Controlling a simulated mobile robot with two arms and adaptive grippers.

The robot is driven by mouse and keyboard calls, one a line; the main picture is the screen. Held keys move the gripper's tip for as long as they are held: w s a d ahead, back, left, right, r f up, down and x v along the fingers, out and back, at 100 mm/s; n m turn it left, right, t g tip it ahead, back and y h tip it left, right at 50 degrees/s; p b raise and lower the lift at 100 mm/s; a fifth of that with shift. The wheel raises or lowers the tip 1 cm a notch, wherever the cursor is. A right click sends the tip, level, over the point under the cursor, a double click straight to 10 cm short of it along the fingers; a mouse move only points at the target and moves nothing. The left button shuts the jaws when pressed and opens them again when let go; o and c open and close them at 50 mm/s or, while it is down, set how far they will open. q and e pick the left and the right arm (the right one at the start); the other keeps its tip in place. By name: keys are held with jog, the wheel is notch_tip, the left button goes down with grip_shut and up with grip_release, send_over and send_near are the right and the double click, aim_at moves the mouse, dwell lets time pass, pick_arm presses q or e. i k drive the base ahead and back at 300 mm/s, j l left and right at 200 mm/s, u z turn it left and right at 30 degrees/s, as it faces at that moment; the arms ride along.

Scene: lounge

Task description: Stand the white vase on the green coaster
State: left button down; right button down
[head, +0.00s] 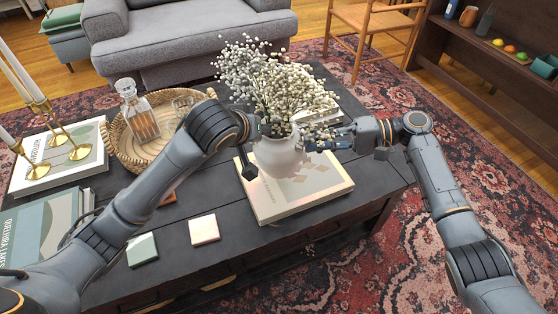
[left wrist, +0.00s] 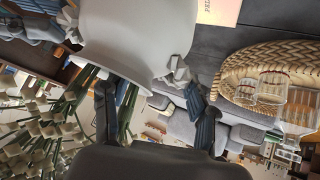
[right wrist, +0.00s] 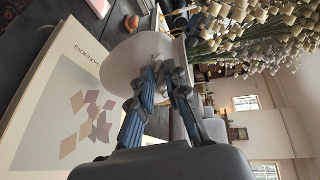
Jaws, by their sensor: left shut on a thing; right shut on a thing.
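The white vase (head: 280,157), full of small white flowers, is upright over the book at the table's middle right. I cannot tell whether its base touches the book. My left gripper (head: 256,130) is shut on the vase's left side near the rim, and the left wrist view shows the white body (left wrist: 135,30) close up. My right gripper (head: 318,141) is shut on the right side near the rim; the vase also shows in the right wrist view (right wrist: 128,62). The green coaster (head: 142,250) lies bare near the table's front edge, at left.
A pale pink coaster (head: 204,229) lies right of the green one. A big book (head: 310,200) lies below the vase. A wicker tray (head: 120,150) with a decanter (head: 138,110) stands behind my left arm. Brass candlesticks (head: 75,150) and more books (head: 40,235) fill the left side.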

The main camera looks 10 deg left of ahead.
aim_at(141, 249)
jog(key=k+u, duration=0.1)
jog(key=u, duration=0.3)
jog(key=k+l+u, duration=0.1)
jog(key=u, duration=0.35)
jog(key=k+u, duration=0.1)
jog(key=u, duration=0.3)
